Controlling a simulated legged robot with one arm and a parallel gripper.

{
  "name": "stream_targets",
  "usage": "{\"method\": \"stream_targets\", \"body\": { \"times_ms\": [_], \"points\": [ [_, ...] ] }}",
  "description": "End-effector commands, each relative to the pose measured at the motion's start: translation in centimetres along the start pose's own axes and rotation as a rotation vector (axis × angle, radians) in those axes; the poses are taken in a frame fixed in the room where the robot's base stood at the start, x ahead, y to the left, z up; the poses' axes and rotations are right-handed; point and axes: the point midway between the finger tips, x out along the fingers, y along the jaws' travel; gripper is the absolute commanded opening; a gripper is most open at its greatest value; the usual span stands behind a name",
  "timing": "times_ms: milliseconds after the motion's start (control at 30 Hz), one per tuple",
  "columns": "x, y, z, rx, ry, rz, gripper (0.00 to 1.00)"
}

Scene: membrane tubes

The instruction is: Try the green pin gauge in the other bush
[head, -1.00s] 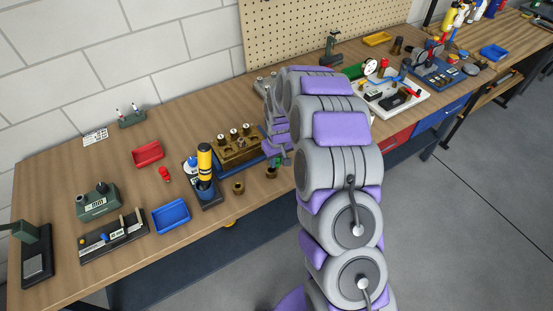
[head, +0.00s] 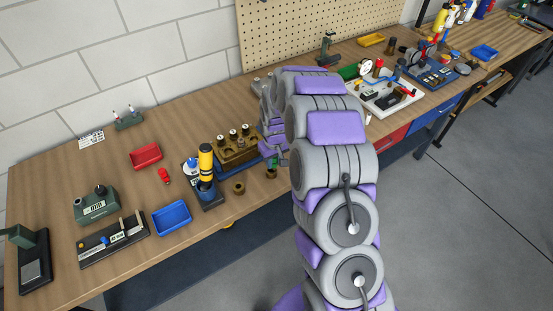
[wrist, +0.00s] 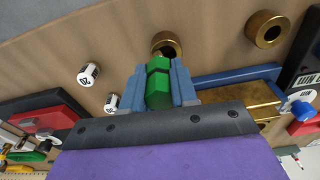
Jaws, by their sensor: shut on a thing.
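My gripper (wrist: 159,88) is shut on the green pin gauge (wrist: 158,78), which sits between the two blue-grey fingers in the wrist view. The gauge points at one brass bush (wrist: 167,43); its tip is close to that bush, but I cannot tell whether it is in the bore. The other brass bush (wrist: 267,29) stands apart, to the right, with its dark bore open. In the head view, my gripper (head: 274,152) is partly hidden by my arm. One bush (head: 271,173) is just below it and the other bush (head: 239,188) is to its left.
A brass block with white-topped pins (head: 237,149) stands close beside my gripper. A blue holder with a yellow-and-black handle (head: 206,175) is left of it. Blue (head: 172,217) and red (head: 146,156) trays lie further left. The bench's front edge is near the bushes.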

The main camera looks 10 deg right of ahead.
Motion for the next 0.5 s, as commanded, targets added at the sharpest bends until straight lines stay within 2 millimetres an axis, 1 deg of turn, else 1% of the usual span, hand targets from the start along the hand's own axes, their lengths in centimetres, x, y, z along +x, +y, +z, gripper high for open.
{"method": "stream_targets", "body": {
  "times_ms": [300,500],
  "points": [
    [-0.03,1.1,0.26,0.002,0.003,-0.011,0.04],
    [-0.05,0.71,0.15,0.001,0.002,-0.008,0.04]
  ]
}}
